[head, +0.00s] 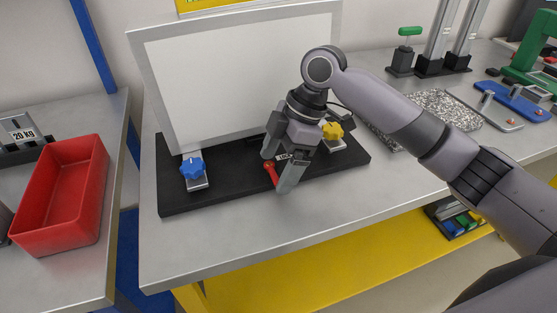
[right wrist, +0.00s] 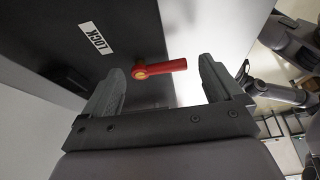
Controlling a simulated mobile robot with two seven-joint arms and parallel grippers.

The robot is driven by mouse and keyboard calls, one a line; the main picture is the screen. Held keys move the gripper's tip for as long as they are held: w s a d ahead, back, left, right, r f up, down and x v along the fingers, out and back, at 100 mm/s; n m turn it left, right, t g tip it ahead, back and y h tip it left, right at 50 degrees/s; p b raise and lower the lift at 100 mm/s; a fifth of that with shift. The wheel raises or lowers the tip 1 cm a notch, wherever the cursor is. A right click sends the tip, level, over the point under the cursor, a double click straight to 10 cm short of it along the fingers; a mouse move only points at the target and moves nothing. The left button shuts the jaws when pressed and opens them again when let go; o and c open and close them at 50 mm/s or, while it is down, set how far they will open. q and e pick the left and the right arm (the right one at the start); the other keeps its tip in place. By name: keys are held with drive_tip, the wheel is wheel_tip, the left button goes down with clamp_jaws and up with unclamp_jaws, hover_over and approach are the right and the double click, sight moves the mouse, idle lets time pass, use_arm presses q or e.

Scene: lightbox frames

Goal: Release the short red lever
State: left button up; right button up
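The short red lever (head: 271,172) sits at the middle of the black base (head: 228,196) below the white panel (head: 220,85). In the right wrist view the lever (right wrist: 163,68) points to the right from its round yellow-centred pivot. A white LOCK label (right wrist: 92,38) is on the black base beside it. My right gripper (head: 276,172) is open around the lever's place. In the right wrist view the lever shows between and beyond the two fingers (right wrist: 163,75); I see no finger closed on it. My left gripper is not in view.
A blue knob (head: 192,167) and a yellow knob (head: 332,130) stand on the base at either side. A red bin (head: 62,195) is on the left table. A granite-like plate (head: 440,108) and a blue tool (head: 515,100) lie at right. The table's front strip is clear.

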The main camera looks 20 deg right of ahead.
drive_tip(key=shift+r, duration=0.15)
drive_tip(key=v, duration=0.6)
drive_tip(key=shift+d+r, duration=0.25)
drive_tip(key=shift+r, duration=0.15)
drive_tip(key=shift+p, duration=0.3)
